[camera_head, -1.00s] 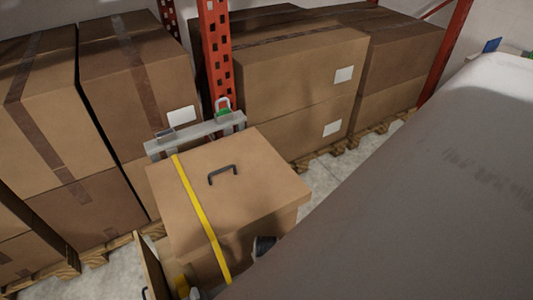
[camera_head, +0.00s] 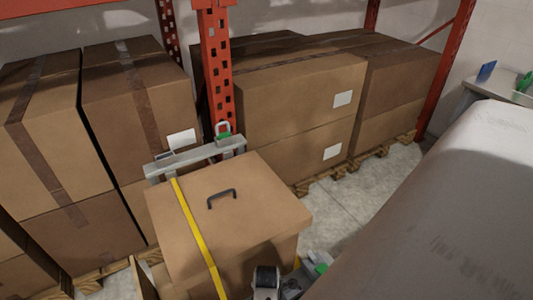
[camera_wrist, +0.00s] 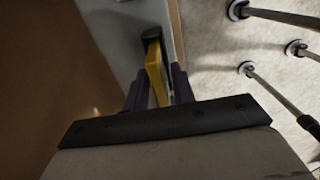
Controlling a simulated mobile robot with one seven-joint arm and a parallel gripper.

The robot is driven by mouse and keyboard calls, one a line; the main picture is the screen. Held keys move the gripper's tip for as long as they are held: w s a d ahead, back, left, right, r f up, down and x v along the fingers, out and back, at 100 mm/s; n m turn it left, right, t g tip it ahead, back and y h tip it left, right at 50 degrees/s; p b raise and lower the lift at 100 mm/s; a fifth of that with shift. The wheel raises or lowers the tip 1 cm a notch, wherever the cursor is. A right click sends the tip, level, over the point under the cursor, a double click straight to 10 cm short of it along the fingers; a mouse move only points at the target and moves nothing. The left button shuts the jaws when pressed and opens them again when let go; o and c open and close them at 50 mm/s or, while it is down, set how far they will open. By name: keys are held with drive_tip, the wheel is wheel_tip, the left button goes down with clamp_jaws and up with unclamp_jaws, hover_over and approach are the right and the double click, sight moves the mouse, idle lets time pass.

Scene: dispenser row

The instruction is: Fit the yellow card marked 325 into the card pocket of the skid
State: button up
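In the wrist view my gripper (camera_wrist: 157,88) has its two dark fingers on either side of a yellow card (camera_wrist: 155,72), seen nearly edge-on. The fingers look closed on it. Its marking is not readable. The card's far end is close to a black fitting (camera_wrist: 151,34) on a grey panel (camera_wrist: 125,22), which may be the card pocket; I cannot tell whether they touch. In the head view a brown box (camera_head: 260,200) with a black handle and a yellow strap (camera_head: 195,230) stands in front of a grey frame (camera_head: 200,148). The skid's base and the fingers are hidden there.
Stacked cartons (camera_head: 290,110) on pallets stand behind, with a red rack post (camera_head: 217,70). A table (camera_head: 475,95) is at the far right. Metal legs with round feet (camera_wrist: 246,69) show in the wrist view. Bare floor lies right of the box.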

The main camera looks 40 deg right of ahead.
drive_tip(key=shift+o, duration=0.8)
wheel_tip(320, 180, up, 14)
drive_tip(key=shift+p, duration=0.45)
drive_tip(key=shift+f, duration=0.1)
